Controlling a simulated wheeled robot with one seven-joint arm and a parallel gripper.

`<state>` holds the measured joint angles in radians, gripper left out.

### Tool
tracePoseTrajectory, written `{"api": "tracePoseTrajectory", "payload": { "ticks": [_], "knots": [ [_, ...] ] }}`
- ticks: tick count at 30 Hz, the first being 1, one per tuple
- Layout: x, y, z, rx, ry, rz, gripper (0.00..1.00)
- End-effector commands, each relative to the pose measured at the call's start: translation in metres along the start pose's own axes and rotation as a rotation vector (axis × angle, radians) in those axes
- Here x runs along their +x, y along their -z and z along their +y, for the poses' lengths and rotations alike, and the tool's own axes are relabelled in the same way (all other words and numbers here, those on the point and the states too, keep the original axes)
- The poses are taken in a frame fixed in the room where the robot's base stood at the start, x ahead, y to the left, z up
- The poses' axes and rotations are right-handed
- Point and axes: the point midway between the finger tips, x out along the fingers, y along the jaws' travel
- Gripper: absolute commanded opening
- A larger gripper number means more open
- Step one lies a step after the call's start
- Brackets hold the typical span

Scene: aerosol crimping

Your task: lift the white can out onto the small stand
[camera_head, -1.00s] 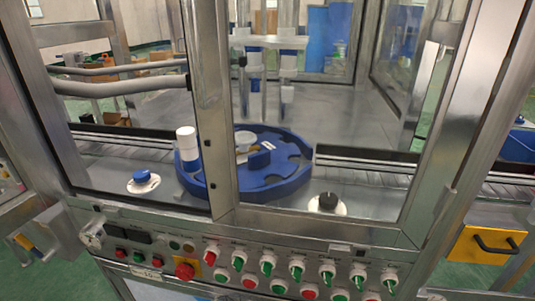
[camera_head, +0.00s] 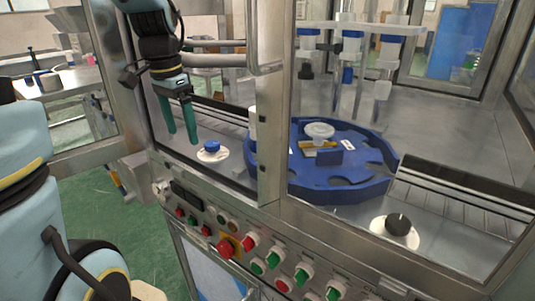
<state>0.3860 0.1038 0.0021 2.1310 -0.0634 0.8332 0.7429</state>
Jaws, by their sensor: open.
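The white can (camera_head: 252,122) stands upright at the left edge of the blue rotary table (camera_head: 340,190). The metal door post hides most of it. A small round white stand with a blue top (camera_head: 212,150) sits on the deck left of the table. Another round white base with a black top (camera_head: 397,226) sits right of the table. I cannot tell which one is the task's small stand. My gripper (camera_head: 181,138) points down with its green fingers apart, open and empty. In the picture it is left of the blue-topped stand and farther left of the can.
A metal post (camera_head: 272,100) stands between the left opening and the table. A grey horizontal bar (camera_head: 215,60) runs behind my gripper. A control panel with several buttons (camera_head: 260,240) lies along the front. Vertical tooling (camera_head: 360,70) stands behind the table.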

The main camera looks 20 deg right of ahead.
Motion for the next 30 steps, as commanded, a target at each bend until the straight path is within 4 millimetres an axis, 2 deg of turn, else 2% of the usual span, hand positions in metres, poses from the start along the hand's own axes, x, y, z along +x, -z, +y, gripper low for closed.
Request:
{"api": "tracePoseTrajectory", "payload": {
  "ticks": [5,9,12,16,19,27,30],
  "knots": [
    [-0.009,0.054,0.022,0.365,-0.037,0.005,0.90],
    [-0.027,0.101,0.055,0.745,-0.081,0.017,0.90],
    [-0.040,0.123,0.077,0.962,-0.107,0.027,0.90],
    [-0.051,0.136,0.093,1.113,-0.126,0.036,0.90],
    [-0.049,0.138,0.098,1.151,-0.133,0.036,0.90],
    [-0.011,0.136,0.103,1.152,-0.135,0.034,0.90],
    [-0.003,0.136,0.103,1.151,-0.132,0.036,0.90]
  ]
}}
